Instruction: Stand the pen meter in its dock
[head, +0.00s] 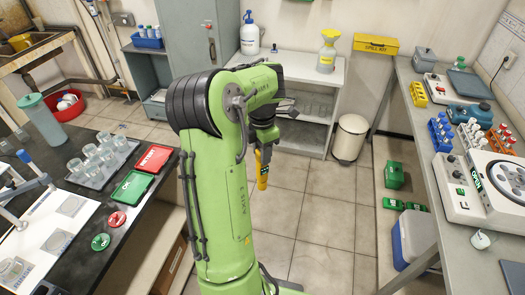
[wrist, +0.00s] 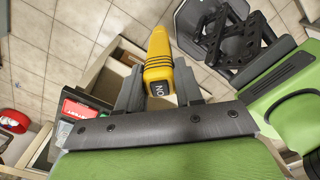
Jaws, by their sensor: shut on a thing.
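The pen meter (head: 263,172) is yellow with a dark grey end panel, and it hangs nearly upright below my gripper (head: 263,150) in the head view. It is in mid-air over the tiled floor, between the two benches. In the wrist view the pen meter (wrist: 160,62) sits between the two grey fingers of my gripper (wrist: 159,88), which are shut on it. Its panel shows white letters. I cannot make out the dock in either view.
At left, a black bench (head: 150,220) bears a glassware tray (head: 103,163) and red and green mats. At right, a grey bench (head: 455,215) bears a centrifuge-like device (head: 500,182) and tube racks. A bin (head: 350,138) stands behind.

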